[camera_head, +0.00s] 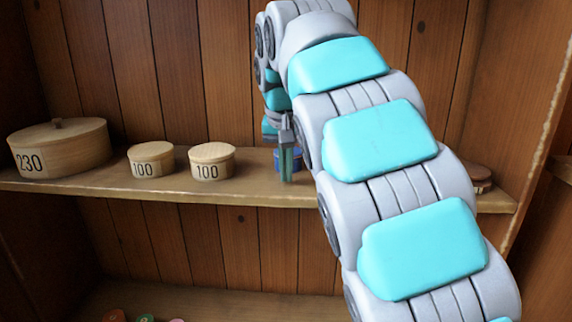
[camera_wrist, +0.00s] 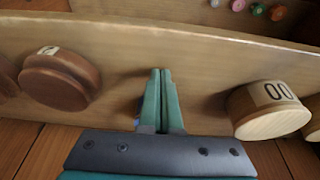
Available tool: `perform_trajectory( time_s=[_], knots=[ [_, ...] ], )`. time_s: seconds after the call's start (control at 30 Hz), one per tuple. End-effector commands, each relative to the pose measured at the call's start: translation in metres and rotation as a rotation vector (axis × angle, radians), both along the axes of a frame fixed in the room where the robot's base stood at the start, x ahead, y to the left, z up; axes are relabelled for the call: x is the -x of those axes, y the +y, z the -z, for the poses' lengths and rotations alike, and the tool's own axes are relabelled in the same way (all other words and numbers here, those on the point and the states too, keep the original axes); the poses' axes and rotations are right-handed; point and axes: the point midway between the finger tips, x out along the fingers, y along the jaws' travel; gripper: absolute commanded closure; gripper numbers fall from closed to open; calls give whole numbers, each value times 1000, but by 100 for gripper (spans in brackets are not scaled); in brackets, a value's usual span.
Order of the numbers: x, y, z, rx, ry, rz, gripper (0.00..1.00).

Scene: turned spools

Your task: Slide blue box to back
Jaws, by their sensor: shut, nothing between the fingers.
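The blue box (camera_head: 298,161) is a small round box on the wooden shelf (camera_head: 235,190), right of the pale boxes. My gripper (camera_head: 287,177) points down in front of it and hides its middle. In the wrist view my gripper (camera_wrist: 160,74) has its two green fingers together with nothing between them. Only a sliver of blue (camera_wrist: 138,105) shows beside the fingers there; the rest is hidden. I cannot tell whether the fingers touch the box.
Two pale boxes marked 100 (camera_head: 151,161) (camera_head: 212,161) and a large one marked 230 (camera_head: 60,147) stand left on the shelf. A brown round box (camera_head: 481,178) stands right, partly behind my arm. Small coloured items (camera_head: 146,318) lie on a lower shelf. A plank wall closes the back.

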Motion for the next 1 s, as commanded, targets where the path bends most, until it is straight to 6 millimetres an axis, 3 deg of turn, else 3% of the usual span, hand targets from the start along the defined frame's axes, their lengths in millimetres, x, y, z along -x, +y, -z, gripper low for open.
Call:
perform_trajectory(
  time_s=[0.53,1.0],
  knots=[
    [-36,-1,-2,-1,-3,0,100],
    [-40,-1,-2,-1,-2,1,100]
  ],
)
